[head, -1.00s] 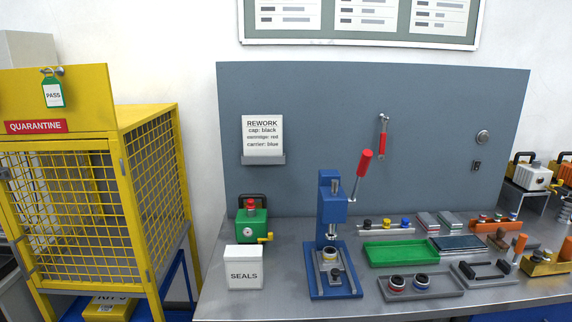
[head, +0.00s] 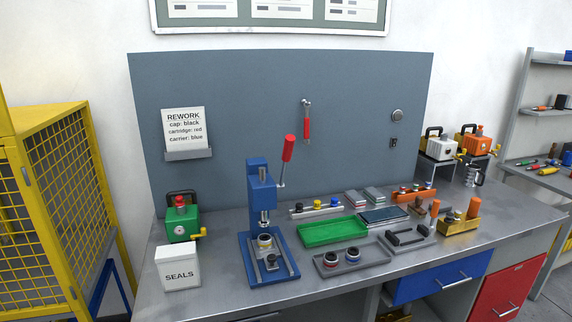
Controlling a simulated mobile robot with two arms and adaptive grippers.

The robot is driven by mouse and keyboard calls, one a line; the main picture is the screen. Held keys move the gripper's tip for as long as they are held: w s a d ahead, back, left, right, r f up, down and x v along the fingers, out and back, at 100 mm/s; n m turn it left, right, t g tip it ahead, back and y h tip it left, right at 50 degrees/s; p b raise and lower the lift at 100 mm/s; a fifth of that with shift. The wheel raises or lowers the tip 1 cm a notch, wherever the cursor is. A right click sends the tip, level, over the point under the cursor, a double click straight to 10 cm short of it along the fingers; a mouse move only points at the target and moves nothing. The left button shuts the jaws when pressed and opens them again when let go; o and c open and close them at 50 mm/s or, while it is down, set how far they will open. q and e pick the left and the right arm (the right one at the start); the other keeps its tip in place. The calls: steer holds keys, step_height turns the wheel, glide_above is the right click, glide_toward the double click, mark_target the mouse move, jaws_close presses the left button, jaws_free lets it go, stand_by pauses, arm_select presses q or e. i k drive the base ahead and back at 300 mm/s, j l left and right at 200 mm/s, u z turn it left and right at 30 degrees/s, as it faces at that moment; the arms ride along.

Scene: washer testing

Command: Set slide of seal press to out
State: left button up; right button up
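The blue seal press (head: 261,186) stands on the grey workbench, with its red-handled lever (head: 288,148) raised at the upper right. Its slide (head: 267,251) sits on rails on the blue base. A ring-shaped part (head: 265,241) rests on the slide, close to the press head, and a dark knob (head: 271,262) is at the slide's front. I cannot tell exactly how far the slide is pulled out. Neither of my grippers is in view.
A white SEALS box (head: 178,268) and a green unit (head: 182,221) stand left of the press. A green tray (head: 333,232) and a grey tray with two rings (head: 351,268) lie to its right. The yellow cage (head: 50,180) is at far left.

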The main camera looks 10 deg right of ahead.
mark_target(269, 256)
steer(key=i+j, duration=0.1)
steer(key=j, duration=0.25)
steer(key=i+j, duration=0.15)
steer(key=j, duration=0.15)
steer(key=i+j, duration=0.1)
steer(key=j, duration=0.25)
steer(key=i+j+z, duration=0.1)
steer(key=j, duration=0.25)
